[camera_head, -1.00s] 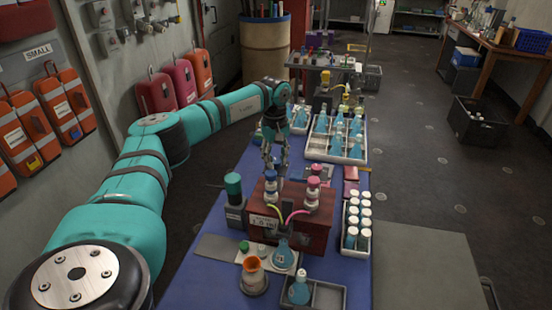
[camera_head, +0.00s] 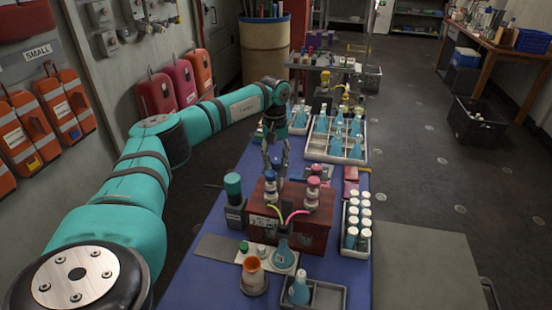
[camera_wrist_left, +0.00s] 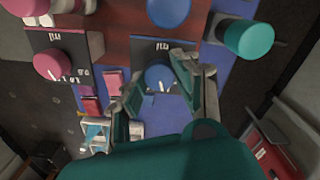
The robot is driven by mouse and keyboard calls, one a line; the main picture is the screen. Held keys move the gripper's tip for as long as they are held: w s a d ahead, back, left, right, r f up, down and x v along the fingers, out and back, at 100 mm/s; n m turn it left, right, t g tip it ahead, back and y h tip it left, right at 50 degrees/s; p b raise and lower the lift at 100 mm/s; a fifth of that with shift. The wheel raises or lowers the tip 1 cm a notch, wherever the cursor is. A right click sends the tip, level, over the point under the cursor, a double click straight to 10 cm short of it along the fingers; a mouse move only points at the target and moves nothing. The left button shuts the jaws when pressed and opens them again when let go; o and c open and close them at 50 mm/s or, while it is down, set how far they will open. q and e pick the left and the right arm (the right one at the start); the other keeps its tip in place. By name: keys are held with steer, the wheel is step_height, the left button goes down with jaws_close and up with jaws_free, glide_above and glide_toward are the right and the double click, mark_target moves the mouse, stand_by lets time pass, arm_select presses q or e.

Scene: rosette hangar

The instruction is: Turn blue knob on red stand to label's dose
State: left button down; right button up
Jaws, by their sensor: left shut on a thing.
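The red stand (camera_head: 313,236) is on the blue-covered table, with a white label (camera_head: 264,222) on its front; I cannot read the label surely. A blue-capped bottle (camera_head: 270,187) and a pink-capped bottle (camera_head: 312,190) stand on top. In the left wrist view, the blue knob (camera_wrist_left: 159,75) with a white pointer line sits at a dark panel with scale marks. My left gripper (camera_head: 274,172) is at the stand's far side, pointing down. In the wrist view its fingers (camera_wrist_left: 157,90) are around the blue knob, shut on it. The knob is hidden in the head view. My right gripper is out of view.
A pink knob (camera_wrist_left: 47,65) is on a neighbouring panel. A teal-capped bottle (camera_head: 233,190) stands left of the stand. A flask (camera_head: 283,255) and an orange-rimmed pot (camera_head: 253,277) are in front. A rack of white-capped vials (camera_head: 358,228) is to the right.

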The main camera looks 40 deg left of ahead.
mark_target(275, 161)
arm_select(q)
steer(key=c, duration=1.2)
jaws_free()
steer(key=shift+c, duration=0.2)
steer(key=shift+r, duration=0.1)
step_height(275, 161, up, 12)
steer(key=shift+s+a, duration=0.1)
